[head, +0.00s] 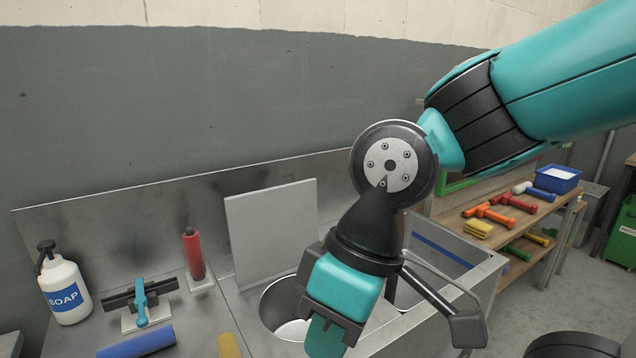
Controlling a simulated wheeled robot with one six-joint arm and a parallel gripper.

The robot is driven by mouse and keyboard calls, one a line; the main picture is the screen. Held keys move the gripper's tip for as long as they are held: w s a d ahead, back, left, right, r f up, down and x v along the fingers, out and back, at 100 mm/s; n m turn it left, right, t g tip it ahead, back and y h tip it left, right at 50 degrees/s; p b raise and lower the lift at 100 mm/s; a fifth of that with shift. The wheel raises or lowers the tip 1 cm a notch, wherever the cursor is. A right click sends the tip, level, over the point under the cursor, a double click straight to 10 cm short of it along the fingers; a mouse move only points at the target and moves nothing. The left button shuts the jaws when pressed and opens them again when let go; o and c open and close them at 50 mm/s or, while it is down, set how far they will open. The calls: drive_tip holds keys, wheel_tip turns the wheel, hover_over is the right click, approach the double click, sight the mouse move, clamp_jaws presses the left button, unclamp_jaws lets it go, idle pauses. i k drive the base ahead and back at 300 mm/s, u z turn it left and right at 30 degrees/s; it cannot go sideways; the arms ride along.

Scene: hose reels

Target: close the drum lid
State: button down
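A light grey square panel (270,228), seemingly the drum lid, stands raised and nearly upright behind a round opening in the steel counter. The round drum (277,298) is open at the top, and something pale shows inside it. My gripper (396,330) hangs in front and to the right of the drum and hides part of its rim. Its fingers look spread apart, with nothing seen between them. The gripper appears apart from the panel. Where the panel's lower edge joins the counter is only partly clear.
Left on the counter are a soap bottle (65,288), a black-and-teal tool (141,300), a red cylinder (193,254), a blue roll (137,342) and a yellow item (229,346). A basin (440,247) lies to the right. Wooden shelves (470,208) hold coloured tools and a blue tray (557,178).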

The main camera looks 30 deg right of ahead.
sight(270, 229)
drive_tip(key=z, duration=1.05)
drive_tip(key=i, duration=0.85)
drive_tip(key=u, duration=2)
